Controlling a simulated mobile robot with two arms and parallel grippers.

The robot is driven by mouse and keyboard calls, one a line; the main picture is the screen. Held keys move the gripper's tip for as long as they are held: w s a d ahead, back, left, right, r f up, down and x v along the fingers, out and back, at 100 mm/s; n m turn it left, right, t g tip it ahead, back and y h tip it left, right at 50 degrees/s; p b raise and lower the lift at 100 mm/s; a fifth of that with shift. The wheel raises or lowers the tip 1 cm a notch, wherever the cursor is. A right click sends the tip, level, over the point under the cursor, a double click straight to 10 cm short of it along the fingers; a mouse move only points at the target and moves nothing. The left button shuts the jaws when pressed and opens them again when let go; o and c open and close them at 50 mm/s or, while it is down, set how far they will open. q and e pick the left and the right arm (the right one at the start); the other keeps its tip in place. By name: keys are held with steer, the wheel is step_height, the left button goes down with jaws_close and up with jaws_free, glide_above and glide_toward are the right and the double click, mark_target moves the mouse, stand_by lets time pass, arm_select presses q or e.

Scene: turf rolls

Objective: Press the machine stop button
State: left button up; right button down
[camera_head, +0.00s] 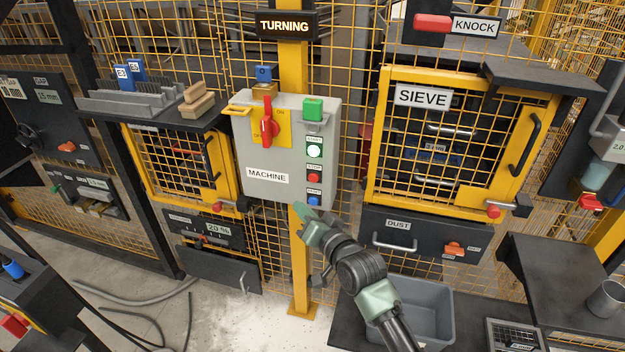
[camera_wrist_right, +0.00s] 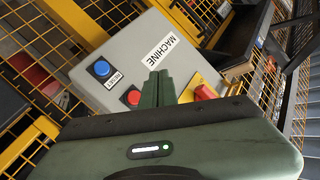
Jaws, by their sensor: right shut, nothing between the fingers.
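The grey machine box (camera_head: 285,150) is on the yellow post, labelled MACHINE. My right gripper (camera_head: 303,211) is shut and empty, just below the box's lower edge in the head view. In the right wrist view my shut fingers (camera_wrist_right: 158,88) point at the box face, beside the red stop button (camera_wrist_right: 131,97); contact cannot be told. The green button is hidden there. My left gripper is not in view.
A red rotary switch (camera_head: 267,128) on a yellow plate is on the box's left half. A padlock (camera_head: 264,88) is above it. The yellow-framed sieve door (camera_head: 440,150) is to the right. A grey bin (camera_head: 432,300) stands below my right arm.

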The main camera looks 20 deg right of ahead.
mark_target(314, 177)
steer(key=shift+w+d+b, duration=0.7)
steer(key=shift+w+d, duration=0.05)
steer(key=shift+w, duration=0.4)
steer(key=shift+w+d+b, duration=0.7)
steer(key=shift+w+d, duration=0.1)
steer(key=shift+w, duration=0.35)
steer(key=shift+w+d+b, duration=0.7)
steer(key=shift+w+d, duration=0.05)
steer(key=shift+w, duration=0.4)
steer(key=shift+w+d, duration=0.25)
steer(key=shift+w, duration=0.1)
steer(key=shift+w+d, duration=0.25)
steer(key=shift+w, duration=0.1)
stand_by(0.4)
steer(key=shift+s+a+p, duration=0.45)
steer(key=shift+s+p, duration=0.3)
